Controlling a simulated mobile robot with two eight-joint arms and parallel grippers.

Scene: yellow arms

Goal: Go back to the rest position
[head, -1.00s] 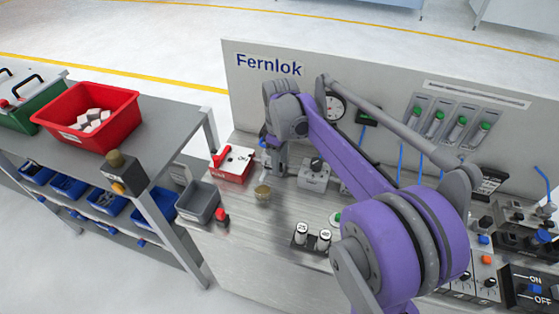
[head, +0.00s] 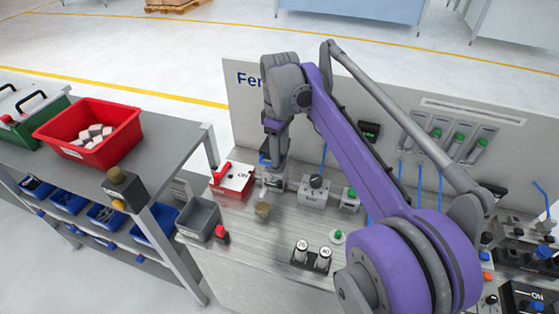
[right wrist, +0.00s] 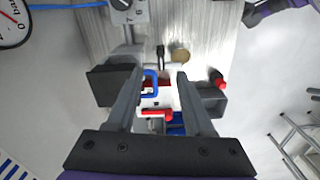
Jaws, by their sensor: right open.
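My right gripper (head: 273,182) hangs at the end of my purple arm, pointing down over the bench just right of a red and white switch box (head: 232,182). In the right wrist view my right gripper (right wrist: 158,78) has its two fingers wide apart with nothing gripped. A blue loop (right wrist: 150,83) and the red handle (right wrist: 155,114) of the box show between and beyond the fingers. I cannot tell how far below the fingertips they lie. My left gripper is not in view.
The upright back panel (head: 245,110) is close behind my arm. A red crate (head: 90,135) sits on the left table.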

